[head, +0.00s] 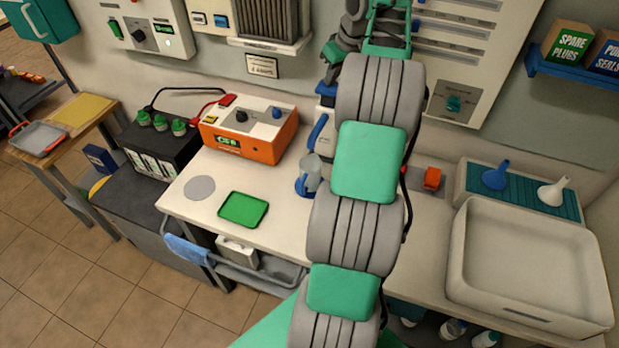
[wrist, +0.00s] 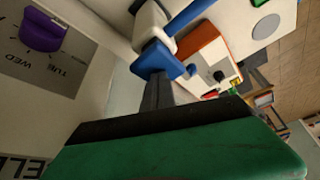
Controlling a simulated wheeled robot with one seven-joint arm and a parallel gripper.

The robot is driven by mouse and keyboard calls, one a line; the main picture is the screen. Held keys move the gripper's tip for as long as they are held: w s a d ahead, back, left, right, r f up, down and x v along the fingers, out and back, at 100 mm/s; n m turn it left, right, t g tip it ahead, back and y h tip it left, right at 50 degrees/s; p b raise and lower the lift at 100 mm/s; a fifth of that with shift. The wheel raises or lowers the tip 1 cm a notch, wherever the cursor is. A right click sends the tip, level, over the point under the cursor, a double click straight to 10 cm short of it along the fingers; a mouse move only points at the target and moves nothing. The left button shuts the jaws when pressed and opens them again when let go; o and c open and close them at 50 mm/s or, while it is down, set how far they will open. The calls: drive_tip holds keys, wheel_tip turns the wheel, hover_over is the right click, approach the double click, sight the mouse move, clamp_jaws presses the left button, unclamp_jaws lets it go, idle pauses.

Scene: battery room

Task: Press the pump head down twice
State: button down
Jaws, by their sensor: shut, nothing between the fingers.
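The pump (head: 326,98) stands at the back of the bench, partly hidden behind my arm; I see a pale body and blue parts. In the wrist view its blue pump head (wrist: 157,60) is just beyond my fingertips, with a pale part (wrist: 150,22) and a blue bar (wrist: 190,17) behind it. My gripper (wrist: 156,82) is shut and empty, its dark fingers pointing at the blue head. I cannot tell whether they touch it. In the head view my gripper is mostly hidden by my arm, near the top of the pump.
A clear jug with a blue base (head: 308,178) stands in front of the pump. An orange charger box (head: 262,134), a green tray (head: 243,209) and a grey disc (head: 199,187) are to the left. A white sink (head: 530,310) is at right. Wall panels stand close behind.

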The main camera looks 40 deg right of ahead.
sight(331, 88)
drive_tip(key=shift+f+b, duration=1.35)
drive_tip(key=shift+f, duration=0.65)
drive_tip(key=shift+r, duration=0.15)
wheel_tip(331, 88, up, 5)
drive_tip(key=p, duration=0.5)
drive_tip(key=shift+r, duration=0.1)
wheel_tip(331, 88, up, 6)
drive_tip(key=shift+w+a, duration=0.1)
